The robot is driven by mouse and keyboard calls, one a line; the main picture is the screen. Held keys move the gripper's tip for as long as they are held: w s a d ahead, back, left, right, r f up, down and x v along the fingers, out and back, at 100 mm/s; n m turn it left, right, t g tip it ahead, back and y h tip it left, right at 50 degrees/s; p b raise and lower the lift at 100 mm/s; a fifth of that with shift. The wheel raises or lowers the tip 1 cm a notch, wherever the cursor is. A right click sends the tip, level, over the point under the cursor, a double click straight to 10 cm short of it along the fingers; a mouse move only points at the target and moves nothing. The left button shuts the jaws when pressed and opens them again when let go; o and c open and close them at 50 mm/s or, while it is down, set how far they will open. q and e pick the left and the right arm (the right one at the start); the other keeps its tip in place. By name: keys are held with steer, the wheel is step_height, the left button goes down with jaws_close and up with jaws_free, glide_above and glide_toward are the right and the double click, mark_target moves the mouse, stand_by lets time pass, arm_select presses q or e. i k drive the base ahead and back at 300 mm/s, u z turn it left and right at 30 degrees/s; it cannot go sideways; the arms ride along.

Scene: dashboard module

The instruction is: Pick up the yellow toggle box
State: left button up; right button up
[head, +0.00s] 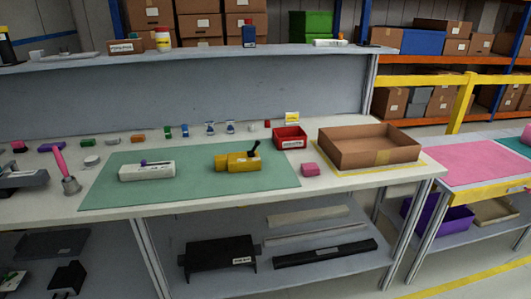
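The yellow toggle box (243,163) lies on the right part of the green mat (200,190) on the workbench. Its black lever sticks up at its right end and tilts to the right. A small label shows on its front left. Nothing touches the box, and its back side is hidden. Neither of my grippers shows in the head view.
A white box with a purple slider (147,172) lies left on the mat. Several small parts line the mat's back. The mat between the boxes is clear.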

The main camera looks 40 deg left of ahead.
mark_target(235, 162)
steer(key=u, duration=0.45)
steer(key=i, duration=1.05)
steer(key=u, duration=0.8)
